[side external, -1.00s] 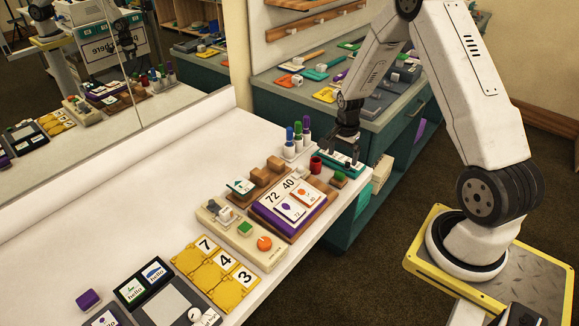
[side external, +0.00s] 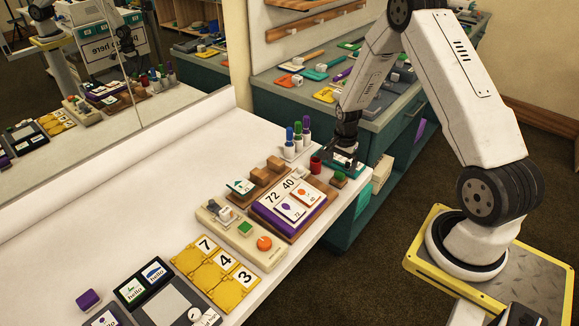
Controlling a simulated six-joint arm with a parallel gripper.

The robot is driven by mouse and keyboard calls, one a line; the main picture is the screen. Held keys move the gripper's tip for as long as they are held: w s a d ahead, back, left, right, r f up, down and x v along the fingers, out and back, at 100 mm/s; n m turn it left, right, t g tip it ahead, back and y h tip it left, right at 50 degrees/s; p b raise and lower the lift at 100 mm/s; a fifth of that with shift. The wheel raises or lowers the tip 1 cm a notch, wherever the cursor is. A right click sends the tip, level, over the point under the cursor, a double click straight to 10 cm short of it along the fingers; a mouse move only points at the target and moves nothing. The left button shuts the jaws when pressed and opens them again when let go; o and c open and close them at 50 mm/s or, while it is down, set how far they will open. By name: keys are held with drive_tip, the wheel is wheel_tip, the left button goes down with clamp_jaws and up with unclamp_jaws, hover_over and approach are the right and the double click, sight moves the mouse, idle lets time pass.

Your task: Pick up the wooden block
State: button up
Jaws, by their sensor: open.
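Two brown wooden blocks stand side by side behind the card board: a left block (side external: 260,176) and a right block (side external: 275,164). I cannot tell which one the task means. My gripper (side external: 341,168) is open and points down at the far right end of the white table, low over a teal tray (side external: 345,158). It is to the right of both brown blocks and apart from them. The fingers partly cover the tray, and whether anything lies between them is too small to tell.
A red cup (side external: 316,165) stands just left of my gripper, with several capped markers (side external: 298,138) behind it. A small green-topped block (side external: 338,178) is in front. The purple card board (side external: 288,212) lies nearer. The table's left rear (side external: 130,180) is clear.

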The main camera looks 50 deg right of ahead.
sight(340, 172)
drive_tip(key=shift+a+f, duration=0.15)
drive_tip(key=shift+f, duration=2.05)
clamp_jaws()
drive_tip(key=shift+r, duration=0.2)
drive_tip(key=shift+r, duration=0.8)
drive_tip(key=s+a+r, duration=0.6)
drive_tip(key=s+r, duration=0.5)
drive_tip(key=s, duration=0.1)
drive_tip(key=shift+s, duration=0.35)
